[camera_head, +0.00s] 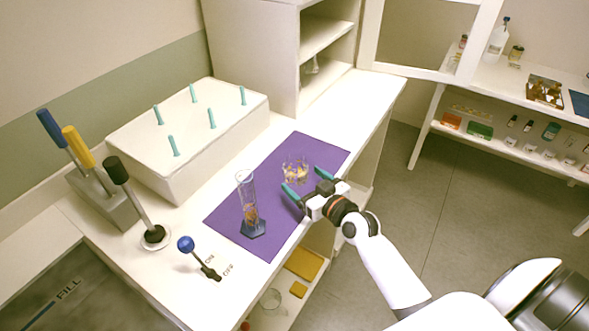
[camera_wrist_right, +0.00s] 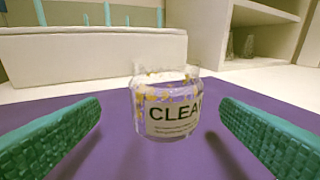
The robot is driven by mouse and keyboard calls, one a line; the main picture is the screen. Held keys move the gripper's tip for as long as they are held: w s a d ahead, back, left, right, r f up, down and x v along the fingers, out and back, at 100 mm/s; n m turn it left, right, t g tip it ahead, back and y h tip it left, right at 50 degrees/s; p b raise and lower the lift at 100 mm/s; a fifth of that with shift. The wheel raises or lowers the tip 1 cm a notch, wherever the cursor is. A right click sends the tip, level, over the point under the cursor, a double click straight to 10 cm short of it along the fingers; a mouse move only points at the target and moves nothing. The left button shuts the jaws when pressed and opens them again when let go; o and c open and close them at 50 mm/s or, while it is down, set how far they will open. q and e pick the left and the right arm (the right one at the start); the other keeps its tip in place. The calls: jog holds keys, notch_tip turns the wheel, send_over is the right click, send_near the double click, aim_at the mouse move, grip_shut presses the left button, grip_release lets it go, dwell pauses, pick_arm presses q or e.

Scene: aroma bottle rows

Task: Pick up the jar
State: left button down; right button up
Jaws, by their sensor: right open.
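The jar (camera_head: 295,170) is a short clear glass jar with yellowish bits in it, upright on the purple mat (camera_head: 320,149). In the right wrist view the jar (camera_wrist_right: 167,103) shows a white label reading "CLEA", cut off by the jar's curve. My right gripper (camera_head: 307,184) is open, with its two teal fingers pointing at the jar. In the right wrist view the fingers stand wide on both sides, nearer the camera than the jar, and do not touch it. My left gripper is not in view.
A tall clear cylinder (camera_head: 246,200) on a dark base stands on the mat, left of the jar. A white box with teal pegs (camera_head: 187,137) stands behind. Levers (camera_head: 130,196) and a blue-knobbed switch (camera_head: 188,246) are at the left. A shelf unit (camera_head: 325,38) rises beyond.

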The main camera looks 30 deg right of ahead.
aim_at(290, 167)
jog(key=x, duration=0.7)
jog(key=shift+w+d+p, duration=0.1)
jog(key=shift+d+p, duration=0.15)
jog(key=shift+p, duration=0.15)
jog(key=c, duration=1.1)
